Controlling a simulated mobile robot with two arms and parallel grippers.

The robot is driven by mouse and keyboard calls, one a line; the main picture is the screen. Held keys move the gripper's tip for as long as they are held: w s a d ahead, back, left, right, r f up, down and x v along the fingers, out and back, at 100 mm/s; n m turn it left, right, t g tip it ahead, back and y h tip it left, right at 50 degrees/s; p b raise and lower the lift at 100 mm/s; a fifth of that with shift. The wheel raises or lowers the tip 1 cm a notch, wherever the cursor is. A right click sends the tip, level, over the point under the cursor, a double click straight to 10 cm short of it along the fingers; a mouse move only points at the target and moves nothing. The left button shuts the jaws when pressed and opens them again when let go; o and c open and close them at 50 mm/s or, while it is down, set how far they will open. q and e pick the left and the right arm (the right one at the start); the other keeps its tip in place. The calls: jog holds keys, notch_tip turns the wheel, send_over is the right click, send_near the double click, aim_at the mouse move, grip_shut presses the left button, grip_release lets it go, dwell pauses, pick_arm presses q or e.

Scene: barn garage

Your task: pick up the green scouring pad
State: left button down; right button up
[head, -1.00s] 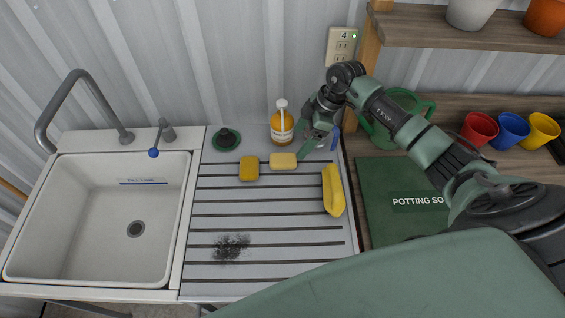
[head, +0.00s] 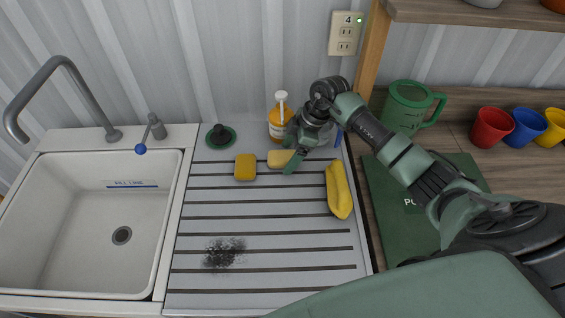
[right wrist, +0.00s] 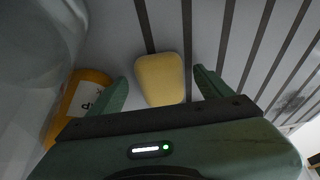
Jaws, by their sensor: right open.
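No flat green scouring pad shows clearly in either view. My right gripper (head: 290,156) is open over the back of the ribbed drainboard (head: 255,235). A pale yellow block (head: 278,158) lies just under it, partly hidden by a finger in the head view. In the right wrist view the same block (right wrist: 161,80) lies between the two spread green fingers of the gripper (right wrist: 160,88), and no grip on it shows. A darker yellow sponge (head: 245,167) lies to its left. A round green disc with a black knob (head: 221,137) sits further back left. My left gripper is out of view.
An amber pump bottle (head: 279,122) stands close behind the gripper and also shows in the right wrist view (right wrist: 82,98).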

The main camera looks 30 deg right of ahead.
aim_at(289, 156)
jog(key=shift+r, duration=0.1)
jog(key=c, duration=1.4)
jog(key=shift+c, duration=0.2)
jog(key=shift+s+r+b, duration=0.2)
jog(key=shift+r+b, duration=0.15)
jog(key=shift+b, duration=0.15)
notch_tip(289, 156, up, 6)
jog(key=shift+w+r+b, duration=0.1)
jog(key=shift+r+b, duration=0.05)
jog(key=shift+b, duration=0.6)
jog(key=s+a+b, duration=0.2)
jog(key=s+a, duration=0.2)
jog(key=s, duration=0.5)
jog(key=s+a+b, duration=0.2)
jog(key=s+a, duration=0.2)
jog(key=s, duration=0.5)
jog(key=shift+a, duration=0.35)
